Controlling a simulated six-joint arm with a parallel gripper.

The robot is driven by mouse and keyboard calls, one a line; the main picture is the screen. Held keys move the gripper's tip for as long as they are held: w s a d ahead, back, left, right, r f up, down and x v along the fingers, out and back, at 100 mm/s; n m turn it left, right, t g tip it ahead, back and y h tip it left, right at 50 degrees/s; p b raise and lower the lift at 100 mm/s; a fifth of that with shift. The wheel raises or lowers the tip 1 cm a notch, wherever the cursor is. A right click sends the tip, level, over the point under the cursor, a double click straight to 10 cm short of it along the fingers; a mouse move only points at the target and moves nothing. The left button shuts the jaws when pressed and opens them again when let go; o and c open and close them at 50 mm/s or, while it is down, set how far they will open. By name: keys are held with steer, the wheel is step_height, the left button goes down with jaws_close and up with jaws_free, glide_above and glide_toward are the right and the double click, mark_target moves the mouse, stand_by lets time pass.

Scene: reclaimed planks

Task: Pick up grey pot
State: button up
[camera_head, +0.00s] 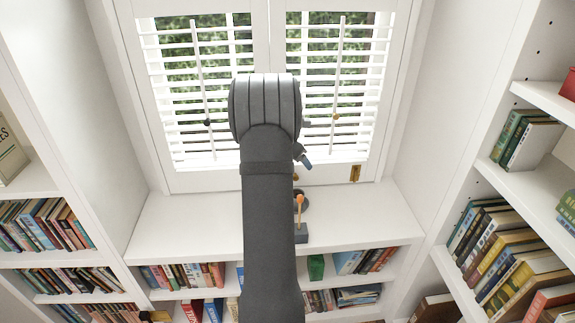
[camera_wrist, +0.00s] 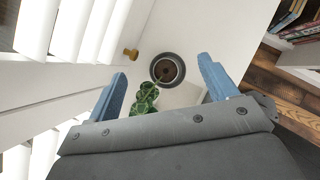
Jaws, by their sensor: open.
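A round grey pot (camera_wrist: 154,68) with a dark brown inside stands upright on the white window sill, seen from above in the wrist view. In the head view only a dark part of what looks like the pot (camera_head: 305,196) shows beside my arm; the rest is hidden. My gripper (camera_wrist: 160,78) is open, with its two blue fingers wide apart and nothing between them that it touches. The pot appears between the fingers and beyond their tips.
A small orange item (camera_head: 299,204) and a grey block (camera_head: 301,234) stand on the sill (camera_head: 185,225) by my arm. White shutters (camera_head: 205,90) rise behind, and bookshelves flank both sides.

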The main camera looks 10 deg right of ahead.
steer(key=s+a+f+n+y, duration=0.1)
steer(key=s+a+f+n, duration=0.1)
steer(key=s+a+f, duration=0.3)
steer(key=x, duration=0.3)
steer(key=w+x, duration=0.1)
steer(key=x, duration=0.6)
steer(key=shift+w+a+r, duration=0.1)
steer(key=shift+w+r, duration=0.1)
steer(key=shift+w, duration=0.1)
steer(key=shift+x, duration=2.85)
steer(key=shift+s, duration=0.1)
steer(key=c, duration=1.3)
steer(key=shift+c, duration=0.2)
